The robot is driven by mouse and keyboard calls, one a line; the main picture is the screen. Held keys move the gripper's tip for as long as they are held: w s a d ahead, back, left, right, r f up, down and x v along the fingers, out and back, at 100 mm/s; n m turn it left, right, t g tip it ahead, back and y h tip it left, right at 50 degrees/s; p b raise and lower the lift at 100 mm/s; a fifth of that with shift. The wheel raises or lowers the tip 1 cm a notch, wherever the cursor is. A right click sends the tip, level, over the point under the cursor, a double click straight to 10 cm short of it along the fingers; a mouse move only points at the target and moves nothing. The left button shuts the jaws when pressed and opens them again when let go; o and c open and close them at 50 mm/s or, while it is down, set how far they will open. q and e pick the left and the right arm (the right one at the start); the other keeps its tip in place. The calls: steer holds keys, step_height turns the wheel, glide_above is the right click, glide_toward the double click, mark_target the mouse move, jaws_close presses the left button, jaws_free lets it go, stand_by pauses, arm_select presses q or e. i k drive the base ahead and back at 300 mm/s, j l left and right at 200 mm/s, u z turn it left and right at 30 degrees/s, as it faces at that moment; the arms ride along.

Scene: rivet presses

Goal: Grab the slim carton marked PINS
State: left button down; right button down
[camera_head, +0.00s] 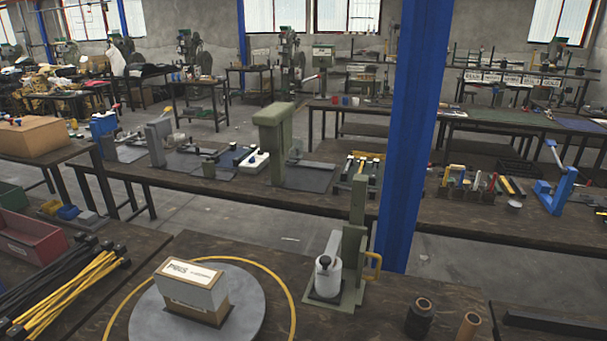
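The slim carton marked PINS (191,290) stands upright on a round grey plate (246,309) on the near wooden bench. Neither of my grippers shows in the head view.
A green press with a white cylinder (328,275) stands to the right, near two dark and brown spools (467,328). Yellow and black rods (72,290) and a red bin (32,236) lie left. A blue post (411,140) rises behind.

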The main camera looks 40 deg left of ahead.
mark_target(196, 291)
steer(key=u, duration=1.95)
